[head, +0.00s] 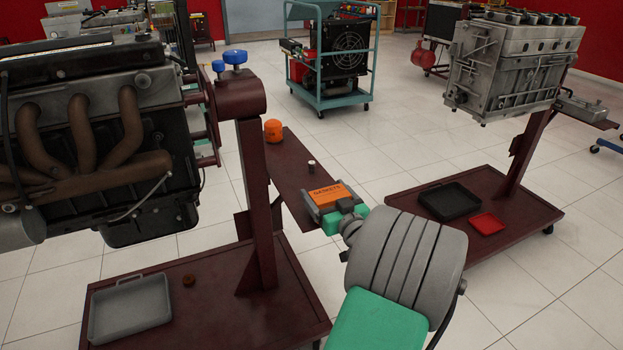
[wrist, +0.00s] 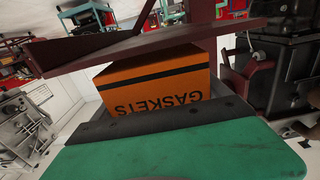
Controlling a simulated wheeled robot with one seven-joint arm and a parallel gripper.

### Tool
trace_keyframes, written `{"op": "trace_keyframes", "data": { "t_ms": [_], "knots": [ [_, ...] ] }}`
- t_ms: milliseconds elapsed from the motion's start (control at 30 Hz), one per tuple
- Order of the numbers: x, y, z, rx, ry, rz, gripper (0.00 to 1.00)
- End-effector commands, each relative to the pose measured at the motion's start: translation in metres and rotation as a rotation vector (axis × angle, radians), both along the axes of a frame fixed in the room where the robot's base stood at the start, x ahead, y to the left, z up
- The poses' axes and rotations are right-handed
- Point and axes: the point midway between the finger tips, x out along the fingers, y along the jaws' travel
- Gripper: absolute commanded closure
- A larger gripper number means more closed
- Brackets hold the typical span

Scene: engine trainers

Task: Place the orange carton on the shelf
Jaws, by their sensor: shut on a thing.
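The orange carton (head: 331,192), marked GASKETS with a black band, is held in my gripper (head: 337,207). In the wrist view the carton (wrist: 155,85) shows its lettering upside down, just beyond the dark jaw edge (wrist: 160,125). My gripper is shut on it. The shelf (head: 287,168) is a narrow dark red plate on the left engine stand. In the head view the carton overlaps the shelf's near end. In the wrist view the shelf (wrist: 140,50) crosses just past the carton. I cannot tell whether they touch.
An orange filter (head: 273,131) and a small metal cylinder (head: 311,166) stand on the shelf. The stand's post (head: 257,200) and a large engine (head: 95,140) are to the left. Another engine stand holds a black tray (head: 450,201) and a red tray (head: 487,224).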

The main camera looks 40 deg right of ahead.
Motion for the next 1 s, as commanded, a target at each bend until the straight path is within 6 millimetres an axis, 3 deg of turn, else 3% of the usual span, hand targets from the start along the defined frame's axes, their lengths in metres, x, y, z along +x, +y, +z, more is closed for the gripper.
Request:
{"op": "trace_keyframes", "data": {
  "t_ms": [100, 333, 533, 600, 933, 967, 1000],
  "knots": [
    [0.024, -0.005, 0.001, -0.003, -0.001, 0.005, 0.70],
    [0.048, -0.013, 0.001, -0.002, -0.001, 0.003, 0.70],
    [0.082, -0.023, 0.000, -0.002, -0.001, 0.003, 0.70],
    [0.080, -0.023, -0.007, 0.000, -0.001, 0.000, 0.70],
    [0.079, -0.023, -0.010, -0.002, -0.002, 0.000, 0.70],
    [0.079, -0.023, -0.010, 0.000, 0.000, 0.000, 0.13],
    [0.079, -0.023, -0.009, 0.000, 0.000, 0.000, 0.10]
  ]
}}
